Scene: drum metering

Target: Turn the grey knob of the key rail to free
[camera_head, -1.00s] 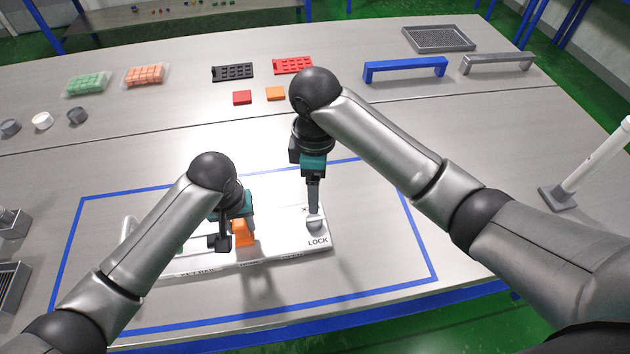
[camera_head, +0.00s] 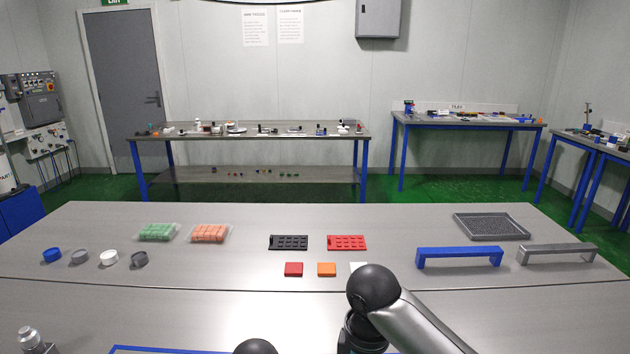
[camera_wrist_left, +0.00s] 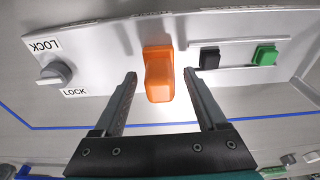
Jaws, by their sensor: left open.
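The grey knob (camera_wrist_left: 56,74) sits at the left end of the white key rail (camera_wrist_left: 130,30) in the left wrist view, between two LOCK labels. An orange piece (camera_wrist_left: 159,80) stands on the rail to the right of the knob. My left gripper (camera_wrist_left: 160,76) is open, with one finger on each side of the orange piece and gaps between. The fingers look apart from the knob. The rail is also out of the head view.
On the rail are a black block (camera_wrist_left: 209,58) and a green block (camera_wrist_left: 265,55). In the head view, the table holds red (camera_head: 293,269) and orange (camera_head: 326,269) squares, a blue handle bar (camera_head: 459,256), a grey one (camera_head: 556,253) and a mesh tray (camera_head: 491,226).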

